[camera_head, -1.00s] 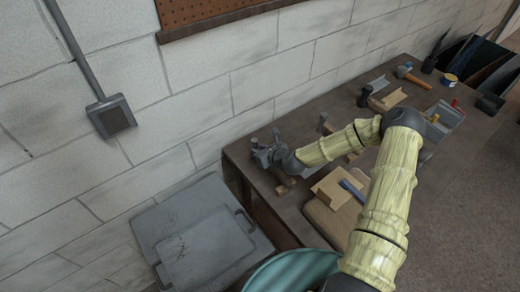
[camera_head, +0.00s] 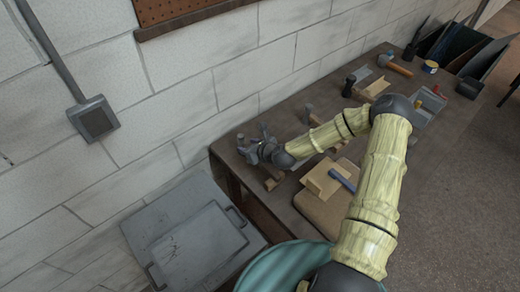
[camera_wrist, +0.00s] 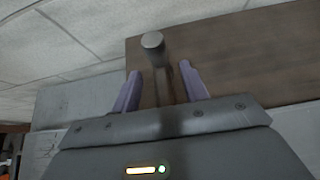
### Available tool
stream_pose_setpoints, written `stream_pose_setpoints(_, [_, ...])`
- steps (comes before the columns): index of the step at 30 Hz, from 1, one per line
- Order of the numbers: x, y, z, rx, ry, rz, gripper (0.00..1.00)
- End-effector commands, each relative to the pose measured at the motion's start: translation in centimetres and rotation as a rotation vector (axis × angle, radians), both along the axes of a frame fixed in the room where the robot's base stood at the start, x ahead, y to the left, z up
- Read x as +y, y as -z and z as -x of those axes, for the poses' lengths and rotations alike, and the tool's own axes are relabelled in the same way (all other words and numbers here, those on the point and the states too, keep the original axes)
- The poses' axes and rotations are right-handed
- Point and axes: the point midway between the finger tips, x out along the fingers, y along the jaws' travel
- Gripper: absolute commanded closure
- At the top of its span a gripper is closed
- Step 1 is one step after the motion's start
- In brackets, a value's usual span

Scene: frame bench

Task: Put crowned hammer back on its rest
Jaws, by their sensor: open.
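My gripper (camera_head: 258,151) is over the near left end of the bench. In the wrist view my gripper's (camera_wrist: 160,74) two purple fingers stand apart, with a grey round-ended head (camera_wrist: 153,41) and dark bar between and beyond them. I cannot tell whether they touch it. I cannot tell whether this is the crowned hammer. A blue-handled tool (camera_head: 342,180) lies on a light wooden block (camera_head: 318,180). An orange-handled hammer (camera_head: 399,69) lies farther along the bench. Which piece is the hammer's rest is unclear; my gripper and arm hide part of this end.
The brown bench (camera_head: 450,118) runs along a block wall. A grey lidded bin (camera_head: 190,235) stands by its near end. A dark upright piece (camera_head: 349,86), a tan block (camera_head: 375,88) and a grey tray (camera_head: 428,106) stand farther back.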

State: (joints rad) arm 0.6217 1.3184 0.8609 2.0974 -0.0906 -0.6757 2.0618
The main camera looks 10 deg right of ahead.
Motion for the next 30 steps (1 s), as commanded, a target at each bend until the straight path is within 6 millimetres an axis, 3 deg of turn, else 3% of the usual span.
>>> stream_pose_setpoints(16, [-4.6, -5.1, 6.7, -0.001, 0.002, 0.0, 0.56])
stream_pose_setpoints(30, [-4.9, -5.7, 7.4, 0.0, 0.001, 0.0, 0.56])
